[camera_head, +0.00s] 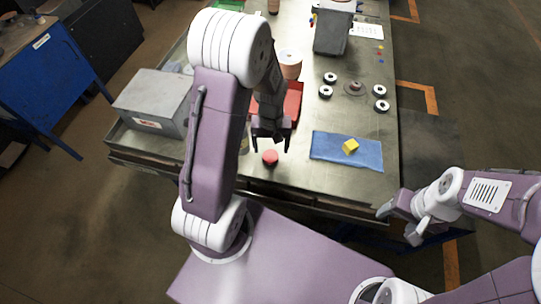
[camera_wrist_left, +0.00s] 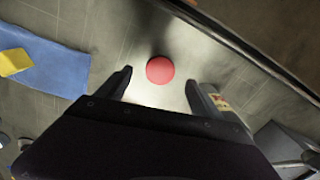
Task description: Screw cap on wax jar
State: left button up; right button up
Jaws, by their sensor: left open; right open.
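A small round red object (camera_head: 270,157) sits on the metal table near its front edge. It also shows in the left wrist view as a plain red disc (camera_wrist_left: 160,70). I cannot tell whether it is the cap alone or a cap on a jar. My left gripper (camera_head: 271,147) is open and empty. It points down at the red object, whose disc lies between the fingertips (camera_wrist_left: 159,79) in the left wrist view; contact is not visible. My right gripper (camera_head: 398,223) is open and empty beyond the table's front right corner. No separate wax jar can be made out.
A blue cloth (camera_head: 325,147) with a yellow cube (camera_head: 350,146) lies to the right. A grey metal box (camera_head: 150,103) stands left, and a red tray (camera_head: 293,103) lies behind my left gripper. Bare table surrounds the red object.

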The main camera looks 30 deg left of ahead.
aim_at(271, 156)
pick_arm(q)
jog(key=f, duration=0.5)
jog(key=shift+w+a+f, duration=0.1)
jog(key=shift+w+a, duration=0.1)
jog(key=c, duration=1.4)
